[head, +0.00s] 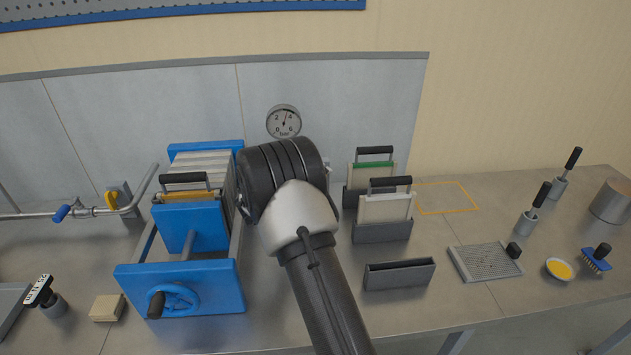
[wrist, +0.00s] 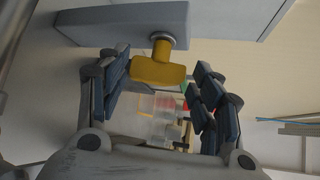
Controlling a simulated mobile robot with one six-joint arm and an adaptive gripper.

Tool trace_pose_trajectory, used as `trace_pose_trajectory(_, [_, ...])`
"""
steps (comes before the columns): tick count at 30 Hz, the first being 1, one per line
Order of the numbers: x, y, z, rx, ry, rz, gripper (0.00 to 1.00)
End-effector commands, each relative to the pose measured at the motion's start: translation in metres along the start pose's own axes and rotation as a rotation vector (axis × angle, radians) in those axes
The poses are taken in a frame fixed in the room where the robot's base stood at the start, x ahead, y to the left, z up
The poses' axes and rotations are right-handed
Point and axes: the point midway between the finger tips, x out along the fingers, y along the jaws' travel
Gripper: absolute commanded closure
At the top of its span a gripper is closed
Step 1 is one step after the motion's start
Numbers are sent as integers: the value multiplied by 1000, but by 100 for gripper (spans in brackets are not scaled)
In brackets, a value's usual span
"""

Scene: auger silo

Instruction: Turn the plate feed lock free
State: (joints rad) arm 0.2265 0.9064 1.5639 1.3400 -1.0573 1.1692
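A yellow T-shaped handle (wrist: 157,72), apparently the plate feed lock, sticks out on a short yellow stem from a grey box-like housing (wrist: 125,20) in the wrist view. My gripper (wrist: 164,78) is open, with one dark padded finger on each side of the handle. The handle's left end is close to the left finger; whether they touch I cannot tell. In the head view my arm hides the gripper and the handle.
A blue press (head: 205,228) with a handwheel (head: 174,300) stands left of my arm. Plate holders (head: 383,231) stand close on its right. A round gauge (head: 284,121) is behind.

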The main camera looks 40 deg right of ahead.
Motion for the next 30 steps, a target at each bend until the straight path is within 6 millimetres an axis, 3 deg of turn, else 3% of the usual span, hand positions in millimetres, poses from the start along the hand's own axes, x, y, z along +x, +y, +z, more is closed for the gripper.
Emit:
trace_pose_trajectory(5, [0,1,0,0,0,2,27])
trace_pose_trajectory(16, [-1,-3,1,1,-1,2,27])
trace_pose_trajectory(30, [-22,-77,22,3,-1,2,27])
